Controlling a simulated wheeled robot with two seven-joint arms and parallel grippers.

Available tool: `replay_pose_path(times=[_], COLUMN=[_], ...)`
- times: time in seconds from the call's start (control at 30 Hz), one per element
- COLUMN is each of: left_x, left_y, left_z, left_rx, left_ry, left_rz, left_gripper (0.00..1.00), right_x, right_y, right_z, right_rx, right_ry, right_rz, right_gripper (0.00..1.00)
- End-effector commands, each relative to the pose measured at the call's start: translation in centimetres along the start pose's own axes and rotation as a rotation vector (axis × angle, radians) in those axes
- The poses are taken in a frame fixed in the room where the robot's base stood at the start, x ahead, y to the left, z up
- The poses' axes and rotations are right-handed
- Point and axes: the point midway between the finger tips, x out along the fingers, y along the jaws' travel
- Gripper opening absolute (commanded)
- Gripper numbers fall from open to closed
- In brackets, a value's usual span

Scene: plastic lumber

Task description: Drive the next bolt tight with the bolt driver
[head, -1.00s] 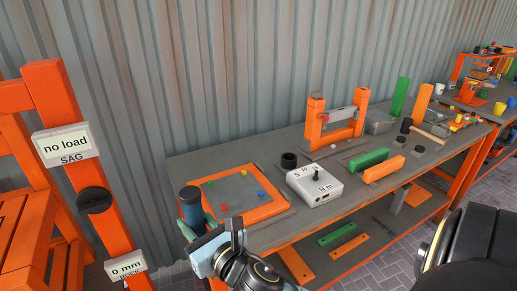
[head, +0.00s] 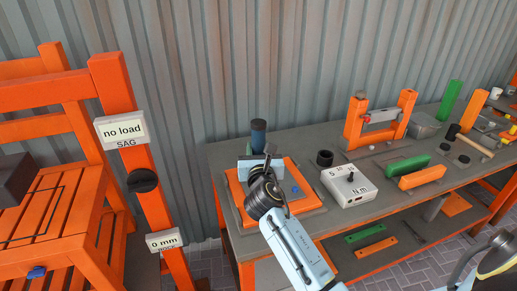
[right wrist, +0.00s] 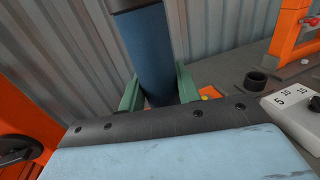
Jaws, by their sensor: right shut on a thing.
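My right gripper (head: 258,152) is shut on the bolt driver (head: 258,135), a dark blue upright cylinder with a black top. In the right wrist view, the green fingers (right wrist: 158,96) clasp the driver's blue body (right wrist: 147,50) from both sides; its lower end is hidden. In the head view the driver and gripper appear over the rear part of the orange-rimmed tray (head: 305,203). A blue bolt (head: 295,190) shows on the tray beside my wrist; my arm hides much of the tray. Another blue bolt head (head: 37,272) shows on the orange slatted bench (head: 75,235). My left gripper is out of view.
A white torque box (head: 348,186) with a knob and a black cup (head: 324,158) stand right of the tray. Green (head: 408,166) and orange bars lie further right. An orange post with a "no load" sign (head: 121,130) stands left. Grey floor lies between post and workbench.

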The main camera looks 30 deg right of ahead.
Motion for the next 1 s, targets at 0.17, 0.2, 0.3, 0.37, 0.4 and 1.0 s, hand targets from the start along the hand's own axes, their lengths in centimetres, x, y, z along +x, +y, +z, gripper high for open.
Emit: replay_pose_path(times=[0.17,0.2,0.3,0.37,0.4,1.0], left_x=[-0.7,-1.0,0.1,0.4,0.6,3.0], left_y=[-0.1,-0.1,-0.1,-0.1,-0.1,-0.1], left_z=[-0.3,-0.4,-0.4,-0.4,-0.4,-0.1], left_rx=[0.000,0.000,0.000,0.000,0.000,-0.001], left_ry=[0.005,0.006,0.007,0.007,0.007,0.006], left_rz=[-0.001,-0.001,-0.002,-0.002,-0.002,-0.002], left_gripper=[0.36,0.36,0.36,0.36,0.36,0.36], right_x=[-0.1,-0.2,-0.2,-0.2,-0.2,-0.2], right_y=[0.0,0.0,0.0,0.0,0.0,0.0], right_z=[0.4,0.4,-0.8,-1.3,-1.7,-5.3], right_rx=[-0.001,0.000,0.001,0.000,0.000,0.000], right_ry=[-0.002,-0.001,-0.001,-0.001,-0.001,-0.002], right_rz=[0.002,0.002,0.002,0.002,0.002,0.003], right_gripper=[0.00,0.00,0.00,0.00,0.00,0.00])
